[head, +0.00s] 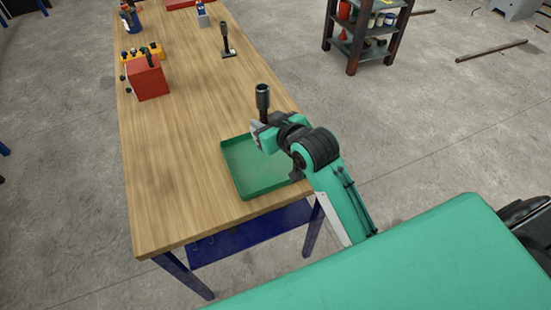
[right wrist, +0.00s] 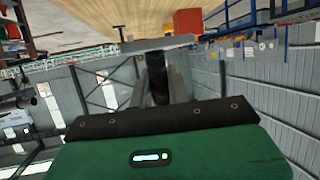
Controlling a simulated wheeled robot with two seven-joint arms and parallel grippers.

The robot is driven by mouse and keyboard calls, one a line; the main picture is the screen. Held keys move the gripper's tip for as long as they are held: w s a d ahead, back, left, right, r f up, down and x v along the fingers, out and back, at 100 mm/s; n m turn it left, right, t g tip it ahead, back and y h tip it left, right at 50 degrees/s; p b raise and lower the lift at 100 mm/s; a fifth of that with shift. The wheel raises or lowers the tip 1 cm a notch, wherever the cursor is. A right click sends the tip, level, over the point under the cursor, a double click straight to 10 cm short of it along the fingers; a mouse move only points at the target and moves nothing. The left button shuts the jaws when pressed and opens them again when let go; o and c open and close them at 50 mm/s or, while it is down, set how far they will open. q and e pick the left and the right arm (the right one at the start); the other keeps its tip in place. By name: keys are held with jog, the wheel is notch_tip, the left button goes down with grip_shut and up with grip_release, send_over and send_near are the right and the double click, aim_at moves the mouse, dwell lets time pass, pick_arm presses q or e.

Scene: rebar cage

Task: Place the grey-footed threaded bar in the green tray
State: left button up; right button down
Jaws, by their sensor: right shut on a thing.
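My right gripper (head: 259,127) is shut on a dark threaded bar (head: 262,100), held upright above the green tray (head: 236,170). In the right wrist view the bar (right wrist: 160,88) sits between the two fingers, with a flat grey foot (right wrist: 158,44) at its end. In the head view the gripper hides the bar's lower part and foot. The tray lies on the near right part of the workbench; its visible floor is empty, and my right arm covers its right part. My left gripper is not in view.
A second dark bar with a flat foot (head: 227,42) stands farther back on the wooden workbench (head: 180,130). A red box (head: 148,79) and a yellow block with knobs (head: 142,53) stand on the left. The bench middle is clear. A dark shelf (head: 367,35) stands beyond on the floor.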

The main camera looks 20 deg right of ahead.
jog(key=shift+w+a+r, duration=0.15)
jog(key=shift+w+r, duration=0.35)
jog(key=shift+r, duration=0.15)
jog(key=shift+w+a+r+n+y, duration=0.1)
jog(key=shift+w+r+n+y, duration=0.1)
jog(key=shift+r+n+y, duration=0.1)
jog(key=shift+w+a+r, duration=0.1)
jog(key=shift+w, duration=0.05)
jog(key=shift+f, duration=0.35)
notch_tip(320, 180, down, 14)
jog(key=shift+f+p, duration=0.1)
jog(key=shift+p, duration=0.6)
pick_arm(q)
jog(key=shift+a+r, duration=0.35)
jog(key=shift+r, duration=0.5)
pick_arm(e)
jog(key=shift+f, duration=2.35)
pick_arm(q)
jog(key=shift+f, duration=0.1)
pick_arm(e)
jog(key=shift+f, duration=0.1)
jog(key=c, duration=1.3)
grip_release()
jog(key=shift+f, duration=0.15)
jog(key=shift+c, duration=0.2)
